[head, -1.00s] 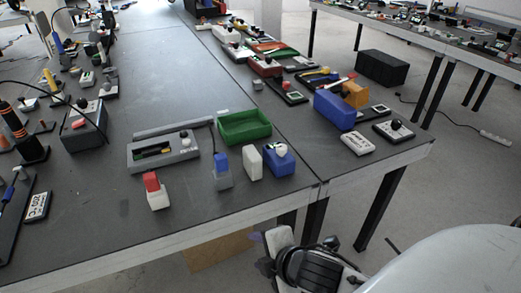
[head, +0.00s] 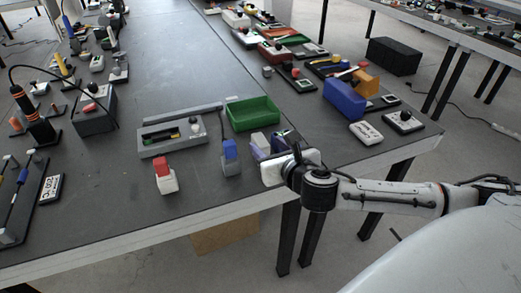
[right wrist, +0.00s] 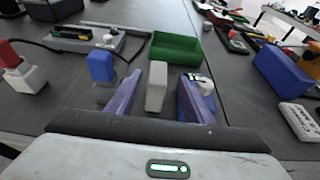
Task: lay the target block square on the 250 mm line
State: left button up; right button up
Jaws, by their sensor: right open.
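A plain pale grey-white block (head: 259,140) stands upright on the table in front of the green tray. My right gripper (right wrist: 158,84) is open, with its purple fingers on either side of this block (right wrist: 156,92) in the right wrist view. I cannot tell whether they touch it. In the head view, my right gripper (head: 269,146) partly hides the block. I cannot make out a 250 mm line, nor confirm which block is the target. My left gripper is not in view.
A blue holder (right wrist: 205,92) is close beside the right finger. A blue-topped grey block (head: 230,157) and a red-topped white block (head: 165,176) stand to the left. Behind are the green tray (head: 250,114) and a grey slotted fixture (head: 160,149). The central table stretch is clear.

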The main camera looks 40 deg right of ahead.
aim_at(261, 141)
jog(key=x, duration=0.5)
jog(key=shift+a+r, duration=0.1)
jog(key=shift+a, duration=0.05)
jog(key=shift+r, duration=0.1)
grip_shut()
